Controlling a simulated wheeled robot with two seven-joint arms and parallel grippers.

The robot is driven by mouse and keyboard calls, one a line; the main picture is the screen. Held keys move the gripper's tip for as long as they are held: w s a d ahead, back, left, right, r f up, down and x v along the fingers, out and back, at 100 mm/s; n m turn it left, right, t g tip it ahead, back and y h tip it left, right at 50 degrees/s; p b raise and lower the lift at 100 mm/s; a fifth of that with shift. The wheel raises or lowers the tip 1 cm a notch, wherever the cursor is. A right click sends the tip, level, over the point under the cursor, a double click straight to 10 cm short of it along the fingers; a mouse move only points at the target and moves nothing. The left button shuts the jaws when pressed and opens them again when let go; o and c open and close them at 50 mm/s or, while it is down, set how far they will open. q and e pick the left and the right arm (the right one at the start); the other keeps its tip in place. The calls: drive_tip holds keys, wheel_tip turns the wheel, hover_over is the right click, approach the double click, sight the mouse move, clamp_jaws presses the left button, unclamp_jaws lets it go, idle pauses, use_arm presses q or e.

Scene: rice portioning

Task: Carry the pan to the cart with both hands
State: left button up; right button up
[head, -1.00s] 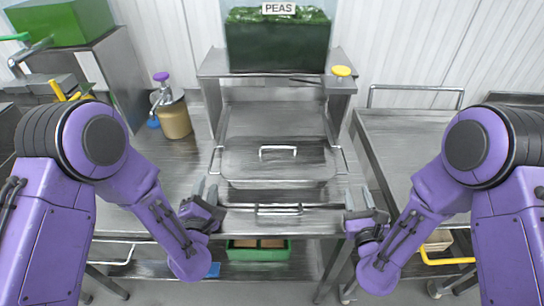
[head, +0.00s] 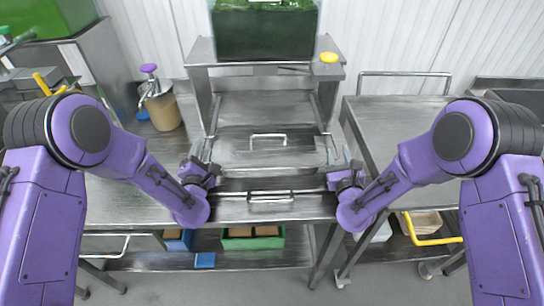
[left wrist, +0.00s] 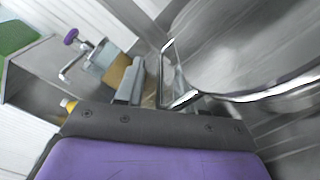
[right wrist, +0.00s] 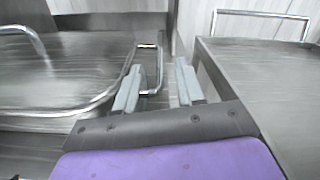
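The pan is a wide steel pan (head: 240,163) with a lid and a bar handle on top, on the middle counter. It has a wire loop handle on each side. My left gripper (head: 202,152) is at its left handle, fingers apart; in the left wrist view the loop handle (left wrist: 163,75) lies between the fingers. My right gripper (head: 338,155) is at the right handle, fingers apart; in the right wrist view that handle (right wrist: 157,62) shows between the fingers. Contact is unclear. The cart (head: 395,130) is the steel-topped one to the right, its top empty.
A green bin (head: 265,35) stands on the shelf behind the pan, with a yellow knob (head: 328,58) to its right. A tan pot (head: 163,112) with a purple-topped pump is at the left. A drawer handle (head: 270,197) is in front. A gap separates counter and cart.

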use_arm(q)
drive_tip(key=shift+w+a, duration=0.1)
drive_tip(key=shift+w, duration=0.25)
use_arm(e)
drive_tip(key=shift+w, duration=0.4)
use_arm(q)
clamp_jaws()
use_arm(e)
clamp_jaws()
idle(0.5)
use_arm(q)
drive_tip(key=shift+r, duration=0.1)
use_arm(e)
drive_tip(key=shift+r, duration=0.1)
